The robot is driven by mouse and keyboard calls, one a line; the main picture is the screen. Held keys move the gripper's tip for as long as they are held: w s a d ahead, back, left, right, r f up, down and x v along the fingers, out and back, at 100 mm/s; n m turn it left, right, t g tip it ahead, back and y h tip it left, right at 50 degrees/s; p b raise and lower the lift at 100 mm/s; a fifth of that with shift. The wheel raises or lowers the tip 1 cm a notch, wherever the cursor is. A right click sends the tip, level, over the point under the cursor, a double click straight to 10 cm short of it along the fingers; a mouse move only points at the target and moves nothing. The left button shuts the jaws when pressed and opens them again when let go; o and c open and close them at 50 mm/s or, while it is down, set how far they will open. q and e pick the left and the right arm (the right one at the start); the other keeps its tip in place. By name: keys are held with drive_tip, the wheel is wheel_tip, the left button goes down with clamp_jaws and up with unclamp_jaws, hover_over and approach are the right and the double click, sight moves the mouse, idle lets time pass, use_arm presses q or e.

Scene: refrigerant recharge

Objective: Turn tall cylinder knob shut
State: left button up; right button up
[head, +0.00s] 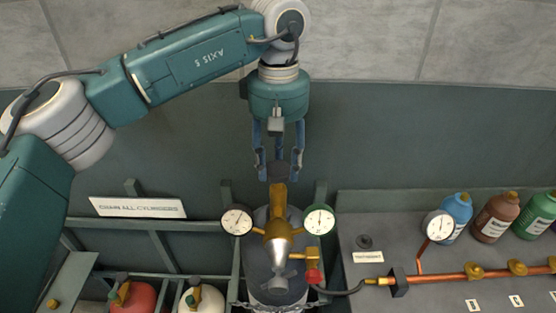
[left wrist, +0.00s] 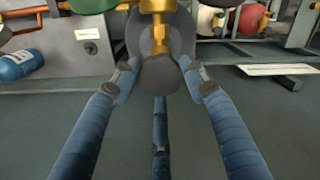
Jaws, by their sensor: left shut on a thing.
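The tall cylinder (head: 262,222) is grey and stands upright at the lower middle of the head view, with a brass valve and regulator (head: 278,235) on it. Its dark round knob (head: 280,171) tops the valve. My left gripper (head: 280,168) points down from above and its blue fingers are shut on the knob, one finger on each side. In the left wrist view the fingertips also flank the knob (left wrist: 160,78), with the brass valve (left wrist: 160,35) beyond it. My right gripper is in neither view.
Two round gauges (head: 237,220) (head: 319,220) flank the valve. A dark hose (head: 345,291) runs right to a copper pipe (head: 450,276). Red (head: 137,298) and white (head: 203,299) cylinders stand left. Bottles (head: 497,218) stand on the right bench. A wall rises behind.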

sight(278, 170)
use_arm(q)
drive_tip(key=m, duration=0.4)
drive_tip(key=shift+s+m, duration=0.15)
drive_tip(key=shift+m, duration=0.15)
drive_tip(key=shift+f+m, duration=0.1)
drive_tip(key=shift+m, duration=1.5)
drive_tip(key=shift+f+m, duration=0.1)
drive_tip(key=shift+m, duration=0.2)
drive_tip(key=o, duration=1.1)
drive_tip(key=shift+s+a, duration=0.1)
drive_tip(key=shift+o, duration=0.2)
drive_tip(key=shift+r, duration=0.2)
wheel_tip(278, 170, up, 12)
drive_tip(key=shift+f, duration=0.1)
